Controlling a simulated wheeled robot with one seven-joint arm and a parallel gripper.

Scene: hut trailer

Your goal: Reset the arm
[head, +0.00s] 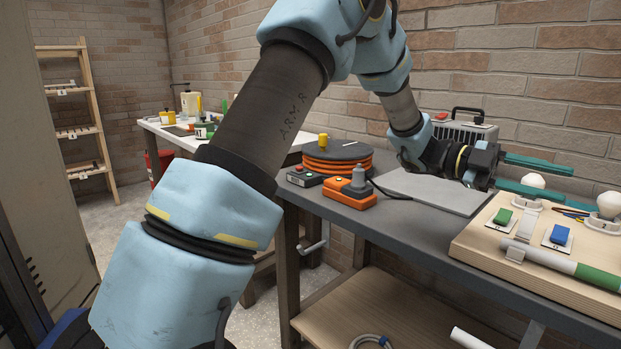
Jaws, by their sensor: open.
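My arm (268,105) rises from the lower left, bends at the top and comes down over the grey bench on the right. How far the fingers are from the nearer bulb (533,181) I cannot tell.
The board bears a green switch (502,217), a blue switch (559,235) and a white-green tube (590,274). A grey mat (432,190), an orange control box (349,194), an orange cable reel (337,154) and a grey case (466,131) share the bench. A brick wall stands behind.

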